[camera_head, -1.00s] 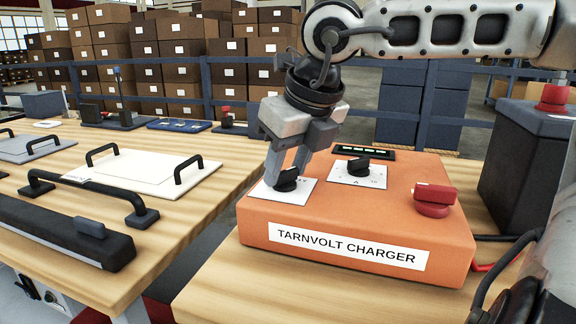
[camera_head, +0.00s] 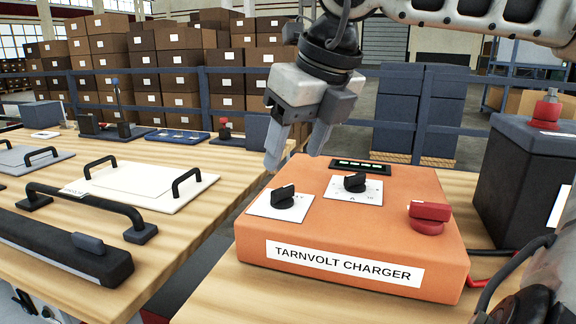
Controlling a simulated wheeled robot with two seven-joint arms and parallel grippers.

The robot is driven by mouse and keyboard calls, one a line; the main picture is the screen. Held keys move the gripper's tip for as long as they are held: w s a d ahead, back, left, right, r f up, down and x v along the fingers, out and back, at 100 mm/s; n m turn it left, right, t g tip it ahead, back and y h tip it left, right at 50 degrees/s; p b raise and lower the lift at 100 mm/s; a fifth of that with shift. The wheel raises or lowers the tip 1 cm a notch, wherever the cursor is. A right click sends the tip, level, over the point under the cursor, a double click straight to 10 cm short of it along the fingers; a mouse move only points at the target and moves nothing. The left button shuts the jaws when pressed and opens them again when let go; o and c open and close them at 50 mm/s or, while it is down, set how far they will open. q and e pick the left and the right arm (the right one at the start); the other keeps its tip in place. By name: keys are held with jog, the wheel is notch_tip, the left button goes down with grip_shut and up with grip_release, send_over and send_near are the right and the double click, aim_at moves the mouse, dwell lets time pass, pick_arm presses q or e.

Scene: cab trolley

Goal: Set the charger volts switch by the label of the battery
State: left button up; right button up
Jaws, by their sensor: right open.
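The orange charger (camera_head: 350,228), labelled TARNVOLT CHARGER, sits on the wooden bench. Its left black knob (camera_head: 283,197) is on a white plate, with its pointer turned toward the upper right. A second black knob (camera_head: 355,182) is on another white plate marked A. A red switch (camera_head: 429,215) is at the right of the top. The dark battery (camera_head: 530,185) stands to the right; a white label edge shows at the picture's right edge, too cut off to read. My right gripper (camera_head: 298,155) is open and empty, above and behind the left knob, touching nothing. My left gripper is out of view.
A small display (camera_head: 360,167) is at the charger's back edge. Cables run between charger and battery. A left wooden table carries a white panel with handles (camera_head: 140,186) and a dark bar handle (camera_head: 90,205). A gap separates the tables. A blue railing and boxes stand behind.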

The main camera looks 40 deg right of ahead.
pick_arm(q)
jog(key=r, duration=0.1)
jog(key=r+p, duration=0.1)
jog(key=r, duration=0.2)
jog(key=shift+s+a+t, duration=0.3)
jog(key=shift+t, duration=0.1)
pick_arm(e)
jog(key=v, duration=0.9)
pick_arm(q)
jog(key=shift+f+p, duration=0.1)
jog(key=shift+p, duration=0.2)
pick_arm(e)
jog(key=shift+r, duration=0.1)
